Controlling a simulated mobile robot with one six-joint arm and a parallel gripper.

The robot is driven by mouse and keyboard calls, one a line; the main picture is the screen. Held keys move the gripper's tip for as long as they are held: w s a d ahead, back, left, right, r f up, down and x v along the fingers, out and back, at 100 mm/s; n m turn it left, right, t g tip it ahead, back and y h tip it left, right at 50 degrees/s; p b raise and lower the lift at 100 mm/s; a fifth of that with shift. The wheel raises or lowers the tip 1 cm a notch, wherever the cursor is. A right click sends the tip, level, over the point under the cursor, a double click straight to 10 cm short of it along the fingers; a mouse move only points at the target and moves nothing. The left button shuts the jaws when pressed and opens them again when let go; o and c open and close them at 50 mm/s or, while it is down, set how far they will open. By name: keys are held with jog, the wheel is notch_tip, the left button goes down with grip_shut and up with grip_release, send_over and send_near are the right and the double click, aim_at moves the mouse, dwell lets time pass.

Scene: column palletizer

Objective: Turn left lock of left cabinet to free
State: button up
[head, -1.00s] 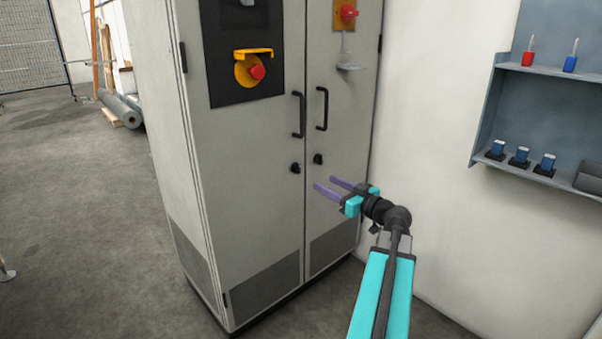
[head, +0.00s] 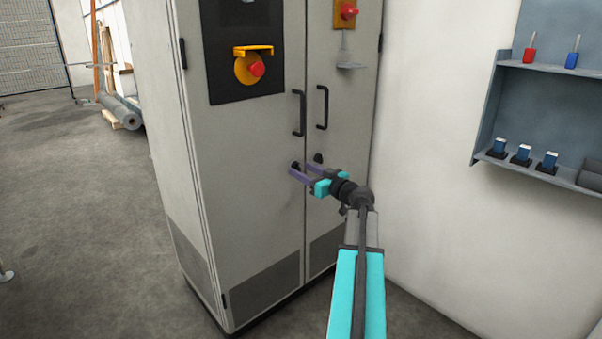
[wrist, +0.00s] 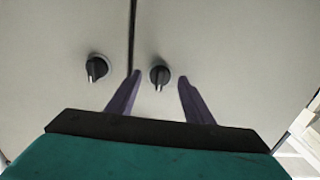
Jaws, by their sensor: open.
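The left cabinet is a tall grey two-door cabinet (head: 245,215).
Two black door handles (head: 299,113) are above the locks. A wall shelf (head: 535,68) with tools hangs at right. The floor left of the cabinet is open.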

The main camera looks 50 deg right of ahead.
jog(key=shift+w, duration=0.55)
jog(key=shift+c, duration=0.4)
